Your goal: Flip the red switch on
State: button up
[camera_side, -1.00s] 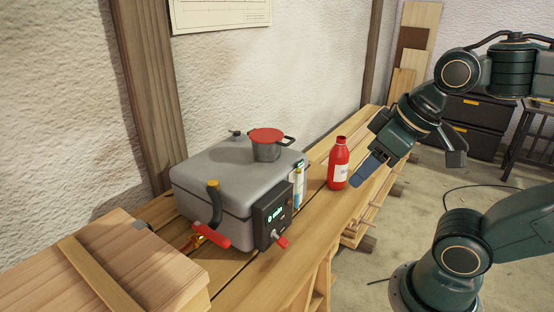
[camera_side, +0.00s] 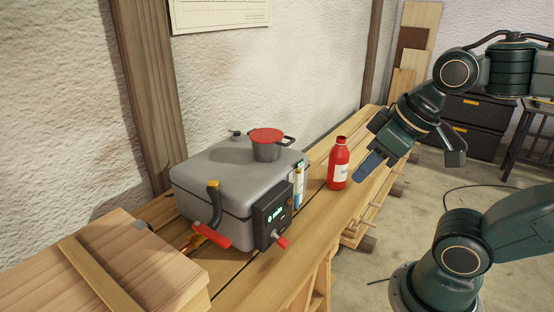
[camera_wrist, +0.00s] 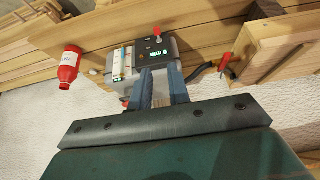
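The red switch (camera_side: 281,241) is a small red-tipped lever on the front of a dark control box (camera_side: 272,215) with a green-lit display. It sticks out and down toward the camera in the side view. In the wrist view the switch (camera_wrist: 157,31) shows above the display, beyond my fingers. My gripper (camera_side: 367,167) is in the air to the right of the red bottle, well apart from the switch. In the wrist view my gripper (camera_wrist: 162,72) shows two blue fingers with a gap between them and nothing held.
The control box is on a grey case (camera_side: 215,205) bearing a red-lidded pot (camera_side: 266,145). A red-handled lever (camera_side: 212,235) is at the case's left front. A red bottle (camera_side: 338,165) stands right on the bench. A wooden box (camera_side: 130,280) is at lower left.

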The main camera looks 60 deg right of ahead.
jog(key=shift+w+f, duration=0.1)
jog(key=shift+w, duration=0.05)
grip_shut()
jog(key=w+a+f+n+g+h, duration=0.3)
jog(key=w+f+n+g, duration=0.15)
jog(key=w+f, duration=0.5)
jog(key=n+t+h, duration=0.2)
jog(key=n+h, duration=0.5)
jog(key=n, duration=0.2)
send_near(280, 240)
jog(key=s+a+f, duration=0.2)
jog(key=shift+w+a+f+n+t+h, duration=0.1)
jog(key=shift+w+a+n+t+h, duration=0.15)
jog(key=shift+n, duration=0.3)
jog(key=shift+w+a+f+n+h, duration=0.1)
jog(key=shift+w+n, duration=0.2)
jog(key=shift+n, duration=0.2)
jog(key=shift+d, duration=0.1)
jog(key=shift+x, duration=4.95)
